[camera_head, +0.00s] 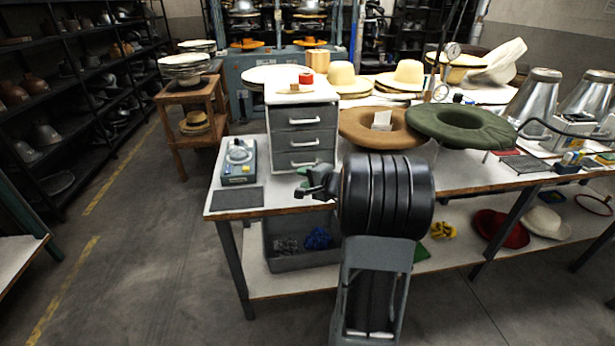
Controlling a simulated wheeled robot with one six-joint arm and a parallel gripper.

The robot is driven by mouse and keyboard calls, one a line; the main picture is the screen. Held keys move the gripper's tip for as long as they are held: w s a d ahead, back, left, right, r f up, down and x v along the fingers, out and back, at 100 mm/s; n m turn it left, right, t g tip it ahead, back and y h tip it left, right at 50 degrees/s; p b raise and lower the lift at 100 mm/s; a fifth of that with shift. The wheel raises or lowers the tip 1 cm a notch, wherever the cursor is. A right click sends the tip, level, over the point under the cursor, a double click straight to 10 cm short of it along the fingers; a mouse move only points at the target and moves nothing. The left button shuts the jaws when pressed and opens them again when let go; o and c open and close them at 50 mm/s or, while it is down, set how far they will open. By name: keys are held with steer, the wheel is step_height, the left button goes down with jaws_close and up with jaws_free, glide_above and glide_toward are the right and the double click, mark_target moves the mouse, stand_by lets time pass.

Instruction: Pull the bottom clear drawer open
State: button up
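A small drawer unit (334,125) with a white frame stands on the near left part of the worktable. It has three stacked grey drawers with light bar handles, and all look closed. The bottom drawer (285,161) looks grey and slightly see-through at most, with its handle (303,163) across the front. My gripper (301,183) is just in front of and below the right part of this drawer, pointing left in the picture. Its dark fingers look apart, with nothing seen between them. Contact with the handle cannot be told. My arm hides the table right of the unit.
The worktable (280,200) bears a grey device (239,163) and a dark mat (237,197) left of the drawers. A brown hat (365,128) and a green hat (462,125) lie to the right. A grey bin (300,262) sits below. Floor at left is clear.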

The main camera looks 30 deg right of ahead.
steer(key=d+f+m+h, duration=0.1)
steer(key=d, duration=0.2)
steer(key=d+f+m+t+h, duration=0.1)
steer(key=d, duration=0.1)
steer(key=d+f+m+h+b, duration=0.1)
steer(key=d, duration=0.2)
steer(key=shift+w+d+f+m+t+h, duration=0.15)
steer(key=shift+d+f+m+t+h, duration=0.1)
steer(key=shift+d+m+t+h, duration=0.05)
steer(key=w, duration=0.3)
steer(key=w+f, duration=0.1)
steer(key=w, duration=0.3)
steer(key=w+f+p, duration=0.1)
steer(key=w, duration=0.3)
steer(key=shift+d, duration=0.3)
steer(key=shift+w+f, duration=0.25)
steer(key=shift+w, duration=0.6)
jaws_close()
